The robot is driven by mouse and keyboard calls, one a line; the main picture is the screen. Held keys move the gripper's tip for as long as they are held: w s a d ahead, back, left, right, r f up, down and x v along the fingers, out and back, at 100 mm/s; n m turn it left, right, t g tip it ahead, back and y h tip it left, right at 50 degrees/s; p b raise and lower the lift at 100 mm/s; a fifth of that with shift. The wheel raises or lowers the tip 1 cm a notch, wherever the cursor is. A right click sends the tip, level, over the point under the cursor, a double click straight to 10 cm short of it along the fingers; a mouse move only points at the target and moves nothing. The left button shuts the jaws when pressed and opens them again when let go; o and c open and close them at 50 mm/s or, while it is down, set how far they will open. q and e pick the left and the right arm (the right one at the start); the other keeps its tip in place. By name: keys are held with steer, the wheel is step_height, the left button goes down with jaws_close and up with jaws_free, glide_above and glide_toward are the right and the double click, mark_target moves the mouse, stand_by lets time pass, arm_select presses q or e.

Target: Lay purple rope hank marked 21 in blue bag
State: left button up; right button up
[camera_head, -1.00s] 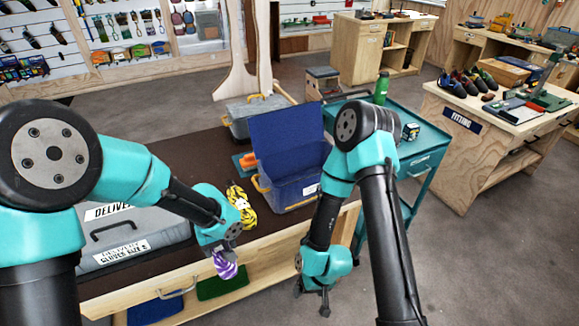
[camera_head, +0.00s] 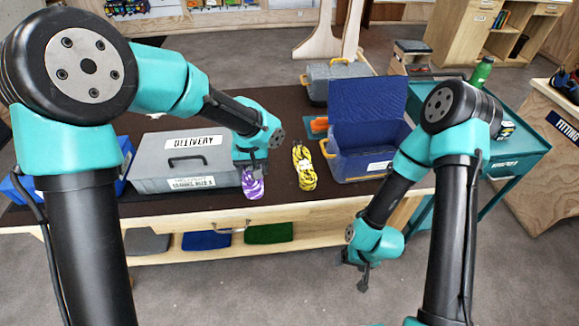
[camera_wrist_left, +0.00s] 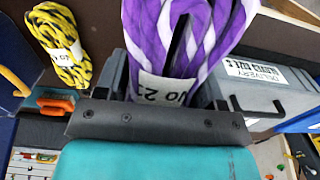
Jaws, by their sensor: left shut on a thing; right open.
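The purple and white rope hank (camera_head: 252,186) hangs in my left gripper (camera_head: 251,168), near the table's front edge. My left gripper is shut on it. In the left wrist view the hank (camera_wrist_left: 150,35) fills the upper middle, with a white tag reading about "No 21", partly cut off by the gripper. The blue bag (camera_head: 354,165) stands on the table to the right with its lid raised; its inside is mostly hidden. A corner of it shows at the left of the wrist view. My right gripper (camera_head: 362,280) is open and empty, low in front of the table.
A yellow and black rope hank (camera_head: 304,167) lies between the purple hank and the bag. A grey delivery case (camera_head: 182,163) is left of the purple hank. A grey toolbox (camera_head: 335,78) and an orange item (camera_head: 319,125) are behind. A teal cart (camera_head: 520,150) stands right.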

arm_select(q)
steer(key=w+a+r, duration=0.2)
steer(key=a+r, duration=1.2)
steer(key=r, duration=0.1)
steer(key=shift+a+r+m, duration=0.15)
steer(key=shift+r+m, duration=0.15)
steer(key=shift+r, duration=0.05)
